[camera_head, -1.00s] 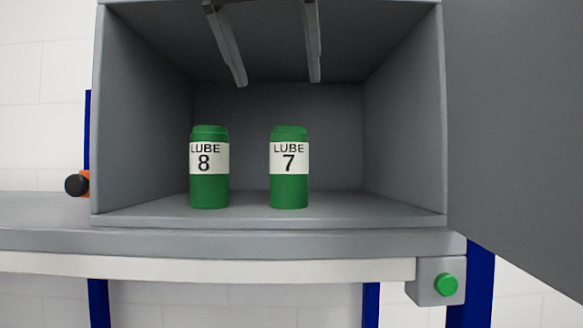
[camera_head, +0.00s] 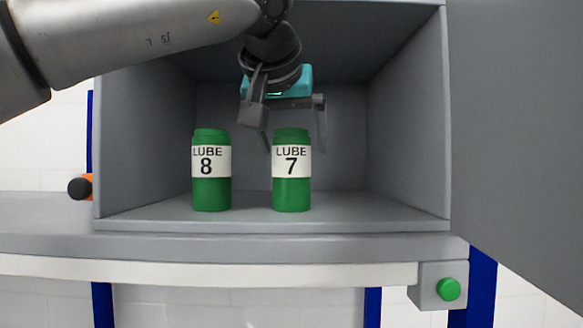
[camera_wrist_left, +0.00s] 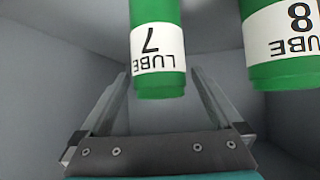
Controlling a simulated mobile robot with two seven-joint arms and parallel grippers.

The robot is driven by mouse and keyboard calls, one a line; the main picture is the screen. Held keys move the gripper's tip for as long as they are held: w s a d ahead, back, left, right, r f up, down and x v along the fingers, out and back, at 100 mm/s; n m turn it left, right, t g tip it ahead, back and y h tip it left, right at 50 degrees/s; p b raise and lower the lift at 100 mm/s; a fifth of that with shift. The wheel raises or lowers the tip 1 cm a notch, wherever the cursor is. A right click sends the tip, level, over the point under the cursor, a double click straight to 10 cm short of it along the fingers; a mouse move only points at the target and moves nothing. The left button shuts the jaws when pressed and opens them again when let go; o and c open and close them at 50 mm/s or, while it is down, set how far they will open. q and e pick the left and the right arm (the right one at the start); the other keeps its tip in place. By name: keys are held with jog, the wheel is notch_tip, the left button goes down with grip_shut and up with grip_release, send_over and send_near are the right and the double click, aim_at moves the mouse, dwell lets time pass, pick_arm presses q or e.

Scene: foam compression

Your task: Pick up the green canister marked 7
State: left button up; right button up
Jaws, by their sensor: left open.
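The green canister marked 7 (camera_head: 291,192) stands upright on the floor of the grey box, with a white LUBE label. It shows upside down in the left wrist view (camera_wrist_left: 160,85), between the fingers. A like canister marked 8 (camera_head: 211,193) stands to its left; it shows at the right of the wrist view (camera_wrist_left: 280,75). My left gripper (camera_head: 294,147) is open and empty, fingers pointing down, one on each side of canister 7's upper part in the picture. I cannot tell whether they are level with it in depth. My right gripper is not in view.
The box's side walls (camera_head: 410,130) and ceiling enclose the space around the arm. A large grey panel (camera_head: 515,130) stands at the right. A green button (camera_head: 448,289) is below the shelf edge. Free floor lies right of canister 7.

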pick_arm(q)
jog(key=shift+r, duration=0.1)
grip_shut()
dwell(0.8)
